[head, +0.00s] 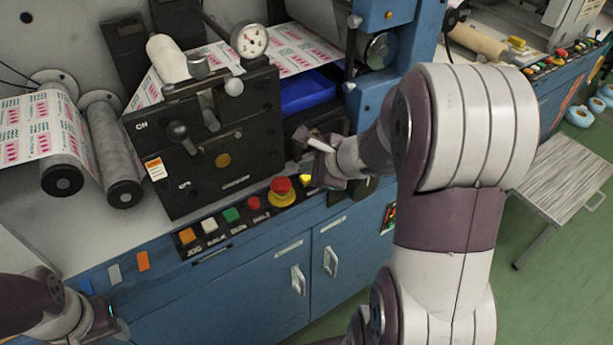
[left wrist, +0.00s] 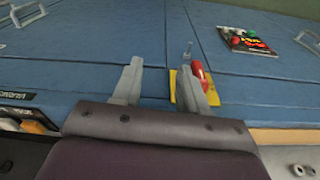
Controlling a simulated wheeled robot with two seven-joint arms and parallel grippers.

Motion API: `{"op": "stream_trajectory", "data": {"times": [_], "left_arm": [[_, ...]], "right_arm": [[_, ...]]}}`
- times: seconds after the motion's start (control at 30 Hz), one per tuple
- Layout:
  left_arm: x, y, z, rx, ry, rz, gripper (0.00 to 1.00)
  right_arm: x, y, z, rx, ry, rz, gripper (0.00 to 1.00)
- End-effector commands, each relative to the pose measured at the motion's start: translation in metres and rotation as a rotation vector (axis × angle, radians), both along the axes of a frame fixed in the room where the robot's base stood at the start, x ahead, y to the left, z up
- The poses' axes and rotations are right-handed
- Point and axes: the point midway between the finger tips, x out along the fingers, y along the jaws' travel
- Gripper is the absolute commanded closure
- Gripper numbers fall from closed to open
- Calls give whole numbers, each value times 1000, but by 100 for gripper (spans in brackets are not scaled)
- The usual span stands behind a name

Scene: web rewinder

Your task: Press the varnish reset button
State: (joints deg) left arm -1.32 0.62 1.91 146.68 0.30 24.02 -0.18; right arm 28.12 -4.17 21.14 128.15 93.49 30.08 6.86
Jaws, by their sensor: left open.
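A row of buttons runs along the blue console's front edge in the head view: orange (head: 187,236), white (head: 209,226), green (head: 231,215) and red (head: 253,203). A red mushroom button (head: 281,187) on a yellow base and a yellow button (head: 305,181) are at the row's right end. I cannot read which is the varnish reset. My right gripper (head: 314,143) is just above and beside the yellow button; its finger opening is unclear. My left gripper (left wrist: 160,86) is open and empty, facing the blue cabinet front. Its right finger partly covers a red part (left wrist: 199,72) on a yellow plate.
A black machine block with a gauge (head: 249,40) and levers stands behind the button row. Printed web rollers (head: 62,180) are at left. A low table (head: 563,175) stands on the green floor.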

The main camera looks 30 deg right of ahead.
Motion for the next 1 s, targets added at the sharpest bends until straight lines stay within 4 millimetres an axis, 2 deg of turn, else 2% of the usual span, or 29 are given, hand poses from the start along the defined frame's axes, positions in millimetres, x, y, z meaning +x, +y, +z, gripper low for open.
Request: {"op": "stream_trajectory", "data": {"times": [0.03, 1.0], "left_arm": [[0, 0, -2, 0, 0, 0, 57], [0, 0, -16, 0, 0, 0, 57]], "right_arm": [[-3, 2, -8, 7, 17, 1, 100], [-5, 2, -23, 10, 26, 0, 100]]}}
